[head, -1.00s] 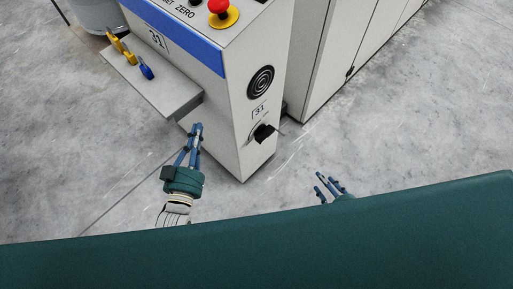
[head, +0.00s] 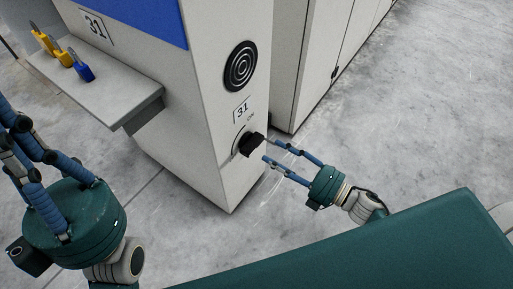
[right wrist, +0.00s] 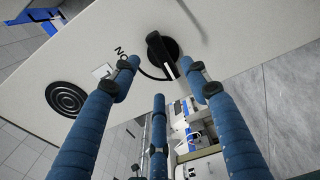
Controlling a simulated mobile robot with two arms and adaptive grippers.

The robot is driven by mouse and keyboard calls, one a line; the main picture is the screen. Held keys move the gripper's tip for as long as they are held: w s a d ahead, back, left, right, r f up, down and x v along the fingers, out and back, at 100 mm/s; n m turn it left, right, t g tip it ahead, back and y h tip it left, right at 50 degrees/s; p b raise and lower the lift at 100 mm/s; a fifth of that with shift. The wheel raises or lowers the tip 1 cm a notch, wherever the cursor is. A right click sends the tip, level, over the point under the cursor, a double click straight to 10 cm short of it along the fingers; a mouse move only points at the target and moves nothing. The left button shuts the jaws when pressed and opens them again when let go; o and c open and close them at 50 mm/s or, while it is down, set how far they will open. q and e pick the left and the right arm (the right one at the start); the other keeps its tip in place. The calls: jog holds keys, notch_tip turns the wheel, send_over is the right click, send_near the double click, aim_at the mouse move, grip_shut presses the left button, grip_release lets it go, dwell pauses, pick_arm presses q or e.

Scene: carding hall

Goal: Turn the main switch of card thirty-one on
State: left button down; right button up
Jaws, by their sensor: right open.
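The main switch is a black rotary knob (head: 250,145) on the end face of the cabinet marked 31 (head: 206,100), with an ON label (head: 250,119) above it. In the right wrist view the knob (right wrist: 160,48) has a pale stripe on its handle, which points away from the ON label (right wrist: 122,53). My right gripper (head: 269,150) is open, its fingertips just in front of the knob, with no clear contact. In the right wrist view its fingers (right wrist: 162,75) spread below the knob. My left gripper (head: 30,135) looks open and empty, at the left below the shelf.
A grey shelf (head: 110,88) sticks out from the cabinet's left side, carrying yellow and blue padlock-like items (head: 80,70). A round black grille (head: 241,65) sits above the switch. Tall pale cabinets (head: 310,60) stand behind. The floor at right is clear.

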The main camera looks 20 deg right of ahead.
aim_at(257, 146)
jog(key=b+x, duration=0.1)
jog(key=x, duration=0.6)
grip_shut()
